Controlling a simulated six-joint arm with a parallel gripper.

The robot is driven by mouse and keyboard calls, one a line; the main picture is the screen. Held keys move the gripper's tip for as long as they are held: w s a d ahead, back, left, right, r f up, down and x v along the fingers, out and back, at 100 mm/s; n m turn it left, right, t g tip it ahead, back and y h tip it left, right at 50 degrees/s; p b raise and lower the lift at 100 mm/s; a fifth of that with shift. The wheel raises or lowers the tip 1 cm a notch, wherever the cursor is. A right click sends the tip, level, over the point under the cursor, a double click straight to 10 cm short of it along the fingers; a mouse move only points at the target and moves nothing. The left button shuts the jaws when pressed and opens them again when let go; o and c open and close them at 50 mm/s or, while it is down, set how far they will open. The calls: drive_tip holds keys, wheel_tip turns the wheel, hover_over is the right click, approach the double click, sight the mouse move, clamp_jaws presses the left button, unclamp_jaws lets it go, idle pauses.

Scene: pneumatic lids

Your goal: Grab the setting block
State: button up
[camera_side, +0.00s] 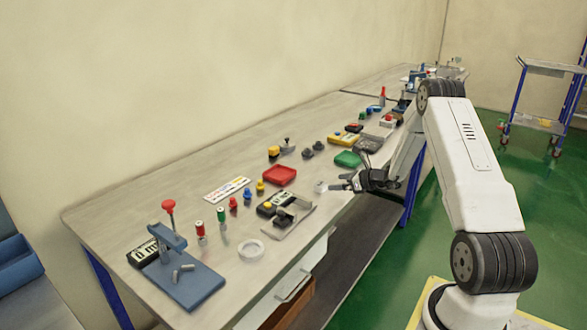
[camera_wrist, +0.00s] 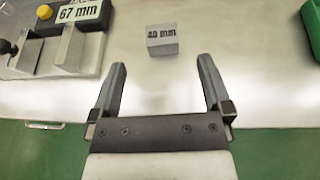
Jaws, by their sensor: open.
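The setting block (camera_wrist: 162,41) is a small grey block marked with a number that looks like 40 mm. In the wrist view it sits on the pale bench top, beyond my fingertips and roughly centred between them. My gripper (camera_wrist: 161,75) is open and empty, with its two grey fingers spread on either side of the block's line. In the side view my gripper (camera_side: 336,183) is at the bench's front edge, and a small pale shape (camera_side: 320,187) just left of its fingertips appears to be the block.
In the wrist view a grey fixture (camera_wrist: 72,50) labelled 67 mm stands at left, a green tray (camera_wrist: 306,62) at right. In the side view a red tray (camera_side: 279,175), green tray (camera_side: 348,159) and blue press (camera_side: 185,280) share the bench. Bench around the block is clear.

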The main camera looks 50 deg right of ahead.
sight(318, 183)
drive_tip(key=shift+x, duration=3.9)
drive_tip(key=shift+f, duration=0.15)
clamp_jaws()
drive_tip(key=shift+r, duration=0.25)
